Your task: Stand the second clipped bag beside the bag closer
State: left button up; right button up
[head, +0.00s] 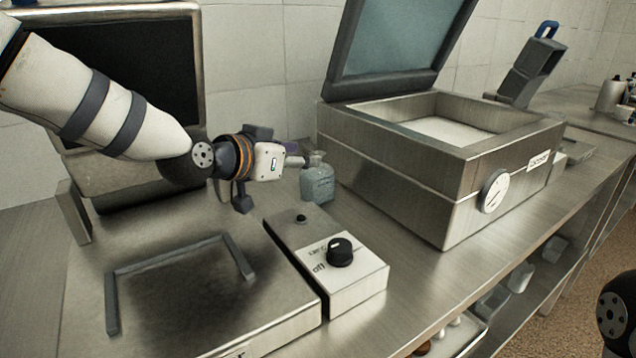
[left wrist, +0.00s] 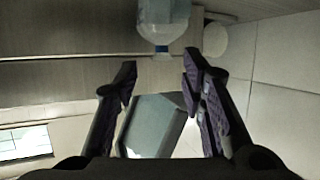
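No clipped bag and no bag closer can be made out in either view. My left gripper (head: 293,160) is above the worktop, just left of a small clear bottle (head: 317,180) with bluish contents. In the left wrist view the fingers of my left gripper (left wrist: 158,78) are spread, with nothing held between them. The bottle (left wrist: 163,20) shows beyond the fingertips at the top of that view, apart from them. My right gripper is out of view.
A steel box (head: 455,190) with a raised lid (head: 400,45) and a round dial stands right of the bottle. A flat plate unit (head: 190,310) with a knobbed control box (head: 345,285) is in front. Shelves lie below the counter's edge.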

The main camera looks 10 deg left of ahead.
aim_at(315, 154)
pick_arm(q)
jog(key=b+x, duration=0.1)
jog(key=x, duration=0.6)
jog(key=shift+w, duration=0.15)
jog(key=shift+r, duration=0.2)
jog(key=shift+c, duration=0.2)
grip_shut()
